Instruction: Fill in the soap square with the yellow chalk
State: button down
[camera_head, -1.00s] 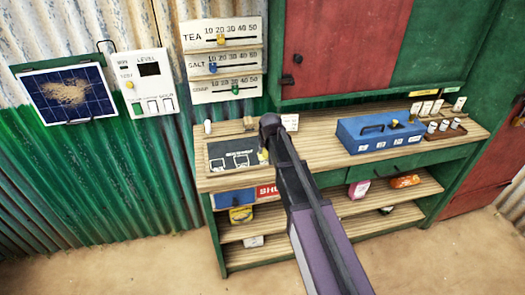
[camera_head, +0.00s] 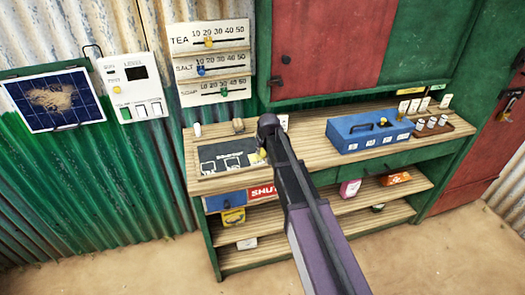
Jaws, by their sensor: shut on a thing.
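A dark chalkboard (camera_head: 222,150) lies on the left part of the wooden counter, with small white-outlined squares drawn on it. The square labels are too small to read, so I cannot tell which one is soap. My gripper (camera_head: 264,150) is at the board's right edge, seen from behind and partly hidden by my arm. It is shut on a small yellow piece, the yellow chalk (camera_head: 262,154), of which only a bit shows. I cannot tell whether the chalk touches the board. No yellow fill is clear in the squares.
A white cylinder (camera_head: 197,129) and a small brown block (camera_head: 239,126) stand behind the board. A blue box (camera_head: 368,134) and several small cups (camera_head: 431,124) stand to the right on the counter. Slider panels (camera_head: 210,66) for tea, salt and soap hang above.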

aim_at(252, 154)
jog(key=shift+a, duration=0.1)
jog(key=shift+s+a, duration=0.25)
jog(key=shift+a, duration=0.7)
jog(key=shift+s+a, duration=0.25)
jog(key=shift+a, duration=0.7)
jog(key=shift+w, duration=0.4)
jog(key=shift+d, duration=0.1)
jog(key=shift+w+d, duration=0.25)
jog(key=shift+d, duration=0.65)
jog(key=shift+w+d, duration=0.2)
jog(key=shift+d, duration=0.7)
jog(key=shift+s+a, duration=0.1)
